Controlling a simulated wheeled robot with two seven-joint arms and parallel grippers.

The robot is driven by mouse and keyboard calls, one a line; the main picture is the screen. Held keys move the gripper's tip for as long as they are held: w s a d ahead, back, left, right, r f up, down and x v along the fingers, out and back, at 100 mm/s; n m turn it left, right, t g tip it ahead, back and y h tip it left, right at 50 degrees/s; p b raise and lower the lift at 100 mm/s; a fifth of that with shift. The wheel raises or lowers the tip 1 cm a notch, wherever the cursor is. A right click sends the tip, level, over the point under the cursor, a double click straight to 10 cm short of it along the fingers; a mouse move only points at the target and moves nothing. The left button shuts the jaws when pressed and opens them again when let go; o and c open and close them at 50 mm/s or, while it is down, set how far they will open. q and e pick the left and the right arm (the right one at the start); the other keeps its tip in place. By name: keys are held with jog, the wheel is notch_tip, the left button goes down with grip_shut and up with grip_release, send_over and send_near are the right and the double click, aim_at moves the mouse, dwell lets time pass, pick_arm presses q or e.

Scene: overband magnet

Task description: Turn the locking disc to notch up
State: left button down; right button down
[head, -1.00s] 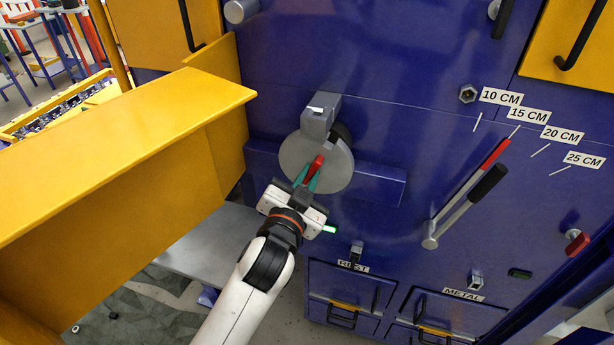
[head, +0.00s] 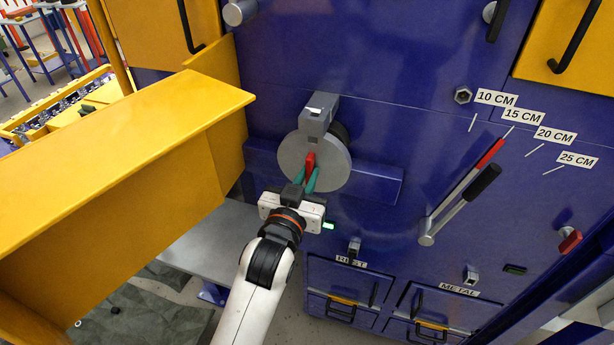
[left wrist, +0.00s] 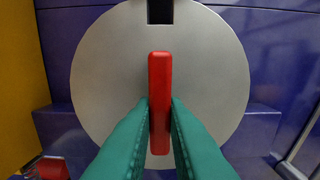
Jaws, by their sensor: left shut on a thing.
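The locking disc (head: 335,165) is a round grey plate on the blue machine front, with a red grip bar across its middle. In the left wrist view, the disc (left wrist: 100,75) fills the centre, the red bar (left wrist: 160,80) stands upright, and a dark square notch (left wrist: 160,11) shows at the disc's top edge. My left gripper (head: 311,178) has its green fingers shut on the red bar from both sides. A grey block (head: 317,115) overlaps the disc's top in the head view. My right gripper is not in view.
A yellow ledge (head: 120,140) juts out left of the disc. A blue bar (head: 375,185) runs behind the disc.

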pick_arm(q)
jog(key=c, duration=1.4)
grip_release()
jog(key=shift+c, duration=0.2)
jog(key=b+v, duration=0.2)
jog(key=v, duration=1)
